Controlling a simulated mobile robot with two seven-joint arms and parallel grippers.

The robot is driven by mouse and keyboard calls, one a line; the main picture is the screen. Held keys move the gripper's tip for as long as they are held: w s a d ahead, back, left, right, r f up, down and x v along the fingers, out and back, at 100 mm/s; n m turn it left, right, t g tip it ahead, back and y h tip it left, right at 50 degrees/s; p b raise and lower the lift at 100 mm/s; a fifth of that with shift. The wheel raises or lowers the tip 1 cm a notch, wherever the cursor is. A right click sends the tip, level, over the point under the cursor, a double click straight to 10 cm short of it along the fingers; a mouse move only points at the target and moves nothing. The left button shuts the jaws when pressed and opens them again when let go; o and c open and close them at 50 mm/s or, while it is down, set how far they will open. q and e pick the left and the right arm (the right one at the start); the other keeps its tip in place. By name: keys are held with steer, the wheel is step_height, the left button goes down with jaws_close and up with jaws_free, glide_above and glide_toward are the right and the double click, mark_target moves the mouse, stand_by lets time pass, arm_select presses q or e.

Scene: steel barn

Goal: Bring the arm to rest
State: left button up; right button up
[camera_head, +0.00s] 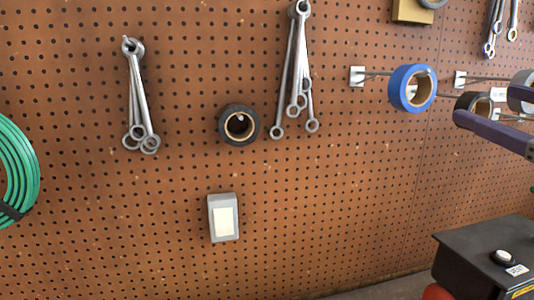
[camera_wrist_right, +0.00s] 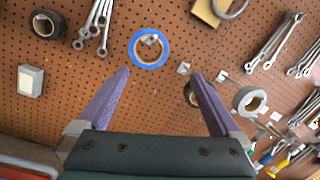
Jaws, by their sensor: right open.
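My right gripper (camera_head: 462,118) reaches in from the right edge of the head view, with a purple finger in front of the pegboard's tapes. In the right wrist view the two purple fingers of the right gripper (camera_wrist_right: 160,73) are spread wide apart. Nothing is between them, and the pegboard (camera_wrist_right: 90,85) shows behind. The blue tape roll (camera_wrist_right: 148,48) appears just beyond the fingertips in that view, apart from them as far as I can tell. My left gripper is not in view.
The pegboard (camera_head: 330,200) holds wrenches (camera_head: 140,100), a black tape roll (camera_head: 226,124), a blue tape roll (camera_head: 398,88), a green coil (camera_head: 22,165) and a grey box (camera_head: 213,225). A dark box with a knob (camera_head: 465,250) stands at lower right, below the right gripper.

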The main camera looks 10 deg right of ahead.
steer(key=s+f+m+g+h, duration=0.45)
steer(key=f+m, duration=0.35)
steer(key=m, duration=0.5)
steer(key=s+f+m+g+h, duration=0.4)
steer(key=f+m, duration=0.3)
steer(key=m, duration=0.7)
steer(key=s+a+f+m+g+y, duration=0.4)
steer(key=s+a+f+m, duration=0.15)
steer(key=s+a, duration=0.25)
steer(key=s+a+f+m+g+y, duration=0.45)
steer(key=s+a+m, duration=0.25)
steer(key=a, duration=0.2)
step_height(320, 180, up, 21)
steer(key=p, duration=2)
steer(key=shift+d+f+n+t, duration=0.2)
steer(key=shift+d+n+t, duration=0.15)
steer(key=shift+d+t, duration=0.1)
steer(key=shift+w, duration=0.1)
